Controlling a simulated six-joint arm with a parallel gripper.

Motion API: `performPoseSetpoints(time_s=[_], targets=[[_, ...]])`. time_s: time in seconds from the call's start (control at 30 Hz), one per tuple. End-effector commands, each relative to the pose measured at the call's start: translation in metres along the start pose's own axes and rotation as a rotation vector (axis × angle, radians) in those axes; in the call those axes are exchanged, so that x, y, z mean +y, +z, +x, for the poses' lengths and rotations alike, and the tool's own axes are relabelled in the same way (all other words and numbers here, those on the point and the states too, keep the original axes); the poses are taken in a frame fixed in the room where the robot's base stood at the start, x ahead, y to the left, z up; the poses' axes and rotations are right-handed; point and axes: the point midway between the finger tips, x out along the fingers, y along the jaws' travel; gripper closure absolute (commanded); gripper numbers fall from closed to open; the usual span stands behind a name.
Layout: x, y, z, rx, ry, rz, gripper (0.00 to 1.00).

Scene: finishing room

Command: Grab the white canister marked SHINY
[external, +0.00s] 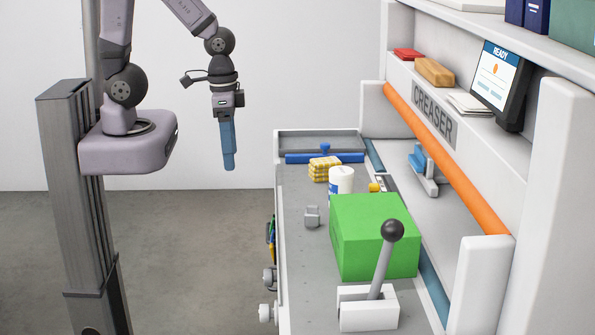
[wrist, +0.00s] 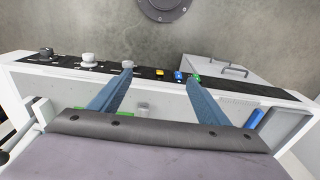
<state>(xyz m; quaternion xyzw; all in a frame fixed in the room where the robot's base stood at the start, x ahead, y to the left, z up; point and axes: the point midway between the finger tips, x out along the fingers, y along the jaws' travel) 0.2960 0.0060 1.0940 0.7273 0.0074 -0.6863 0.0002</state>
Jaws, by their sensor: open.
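A white canister (external: 341,181) stands upright on the machine's grey bed in the external view, just behind a green box that hides its lower part. A blue patch shows at its left side, but I cannot read any marking. My gripper (external: 229,168) hangs in the air to the left of the bed, fingers pointing down, well apart from the canister. In the wrist view my gripper (wrist: 161,72) shows two blue fingers spread apart with nothing between them. The canister cannot be made out in the wrist view.
The green box (external: 373,235) and a lever with a black knob (external: 392,230) stand in front of the canister. A yellow stack (external: 324,168) sits close behind it at left. An orange bar (external: 447,157) runs along the right side.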

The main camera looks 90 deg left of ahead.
Motion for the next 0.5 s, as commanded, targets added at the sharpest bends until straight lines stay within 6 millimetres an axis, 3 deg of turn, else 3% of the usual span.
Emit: performPoseSetpoints(time_s=[0.17, 0.3, 0.5], targets=[[-0.017, -0.045, 0.045, 0.159, -0.026, -0.013, 0.30], [-0.035, -0.093, 0.080, 0.343, -0.047, -0.015, 0.30], [-0.055, -0.157, 0.114, 0.628, -0.055, -0.009, 0.30]])
